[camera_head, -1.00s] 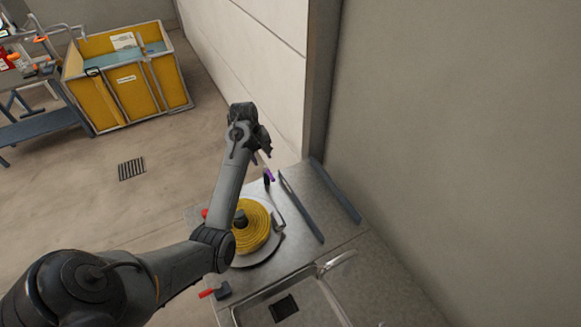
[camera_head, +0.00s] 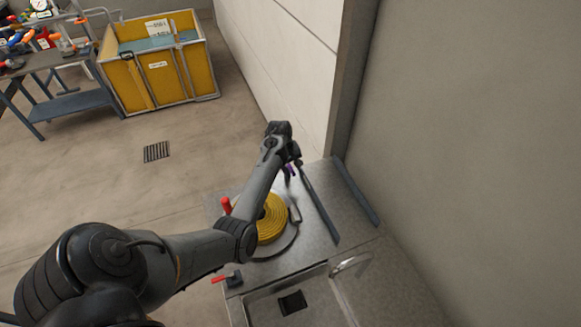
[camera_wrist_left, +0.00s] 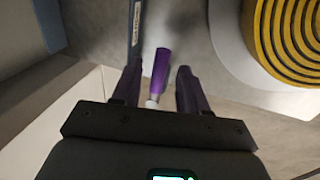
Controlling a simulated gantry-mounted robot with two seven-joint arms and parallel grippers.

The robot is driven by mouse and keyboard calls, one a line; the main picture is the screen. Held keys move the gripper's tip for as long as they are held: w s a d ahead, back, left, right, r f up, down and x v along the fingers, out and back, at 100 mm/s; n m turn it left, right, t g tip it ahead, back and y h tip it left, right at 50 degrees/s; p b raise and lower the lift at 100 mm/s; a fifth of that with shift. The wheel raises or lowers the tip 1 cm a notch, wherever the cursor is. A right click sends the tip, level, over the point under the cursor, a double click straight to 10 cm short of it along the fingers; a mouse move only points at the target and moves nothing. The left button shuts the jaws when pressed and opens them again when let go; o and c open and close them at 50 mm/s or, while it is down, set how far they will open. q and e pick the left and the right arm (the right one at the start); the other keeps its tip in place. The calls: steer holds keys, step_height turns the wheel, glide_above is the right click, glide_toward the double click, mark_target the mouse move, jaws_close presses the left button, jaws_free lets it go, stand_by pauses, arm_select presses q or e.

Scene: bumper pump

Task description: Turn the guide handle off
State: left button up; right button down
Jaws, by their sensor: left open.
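A small purple handle (camera_wrist_left: 160,70) with a pale end shows in the left wrist view. It lies between the two fingers of my left gripper (camera_wrist_left: 152,88), which are apart, with gaps on both sides of it. In the head view my left gripper (camera_head: 291,168) hangs over the far end of the steel counter, where a bit of purple shows; I cannot tell there whether it is the handle or a finger. No view shows which way the handle is set. My right gripper is not in view.
A yellow coil (camera_head: 270,220) on a round plate sits close by, partly behind my arm. Red levers (camera_head: 226,205) stand at the counter's left edge. A long grey bar (camera_head: 320,205) lies to the right of the gripper. A sink (camera_head: 310,305) is nearer; a wall rises at right.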

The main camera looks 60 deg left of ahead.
arm_select(q)
steer(key=c, duration=0.7)
jaws_close()
steer(key=shift+d, duration=0.1)
